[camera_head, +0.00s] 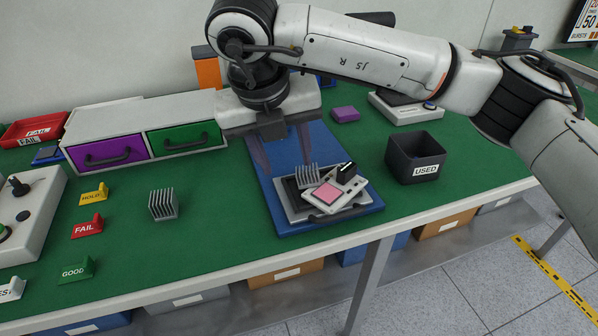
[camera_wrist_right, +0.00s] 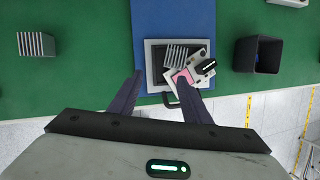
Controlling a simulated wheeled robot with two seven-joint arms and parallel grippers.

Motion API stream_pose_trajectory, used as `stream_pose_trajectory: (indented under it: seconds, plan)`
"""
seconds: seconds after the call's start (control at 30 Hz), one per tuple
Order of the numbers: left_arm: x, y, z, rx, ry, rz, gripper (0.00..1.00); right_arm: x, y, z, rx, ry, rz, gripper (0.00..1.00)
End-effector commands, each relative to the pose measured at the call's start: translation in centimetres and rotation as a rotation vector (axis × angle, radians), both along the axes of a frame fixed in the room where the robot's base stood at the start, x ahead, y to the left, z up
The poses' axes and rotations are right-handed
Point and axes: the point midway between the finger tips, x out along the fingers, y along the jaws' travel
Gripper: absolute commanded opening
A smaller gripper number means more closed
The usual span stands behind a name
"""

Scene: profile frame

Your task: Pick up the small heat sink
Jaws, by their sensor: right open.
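A grey finned heat sink (camera_head: 307,176) sits on a grey tray with a black inside (camera_head: 292,212), next to a white board with a pink pad (camera_head: 327,192). It also shows in the right wrist view (camera_wrist_right: 176,55). A second finned heat sink (camera_head: 163,204) stands alone on the green mat at left, also in the right wrist view (camera_wrist_right: 36,44), and looks somewhat larger. My right gripper (camera_head: 290,166) is open and empty, pointing down over the blue mat by the tray. In the right wrist view its fingertips (camera_wrist_right: 165,74) are spread, with the tray beyond them. My left gripper is out of view.
A black bin marked USED (camera_head: 416,157) stands right of the blue mat (camera_head: 290,150). Purple and green drawers (camera_head: 183,138) stand at back left. FAIL (camera_head: 87,228), GOOD (camera_head: 77,270) and HOLD (camera_head: 94,194) signs stand at left. Green mat around the lone heat sink is clear.

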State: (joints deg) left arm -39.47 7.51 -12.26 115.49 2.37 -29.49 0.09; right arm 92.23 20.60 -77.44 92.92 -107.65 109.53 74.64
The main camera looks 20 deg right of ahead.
Motion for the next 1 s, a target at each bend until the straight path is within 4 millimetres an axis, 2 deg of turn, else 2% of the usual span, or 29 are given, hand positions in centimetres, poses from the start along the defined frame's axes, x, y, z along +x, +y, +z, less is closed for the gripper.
stream_pose_trajectory:
  seconds: [0.07, 0.17, 0.4, 0.57, 0.8, 1.0]
  plan:
    - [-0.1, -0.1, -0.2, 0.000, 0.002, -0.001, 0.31, 0.7, -1.5, 1.3, -0.048, -0.047, -0.045, 0.44]
    - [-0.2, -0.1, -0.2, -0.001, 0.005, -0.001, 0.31, 1.2, -2.4, 1.4, -0.071, -0.066, -0.069, 0.44]
    - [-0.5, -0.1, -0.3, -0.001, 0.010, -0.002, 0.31, 2.2, -3.3, -1.7, -0.071, -0.064, -0.067, 0.44]
    - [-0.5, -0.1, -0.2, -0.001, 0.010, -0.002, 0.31, 2.6, -3.8, -3.2, -0.070, -0.062, -0.066, 0.44]
    - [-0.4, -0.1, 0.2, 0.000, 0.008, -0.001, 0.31, 3.4, -4.8, -6.5, -0.068, -0.063, -0.066, 0.44]
    - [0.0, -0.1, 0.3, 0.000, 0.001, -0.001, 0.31, 3.8, -5.1, -7.5, -0.067, -0.064, -0.064, 0.44]
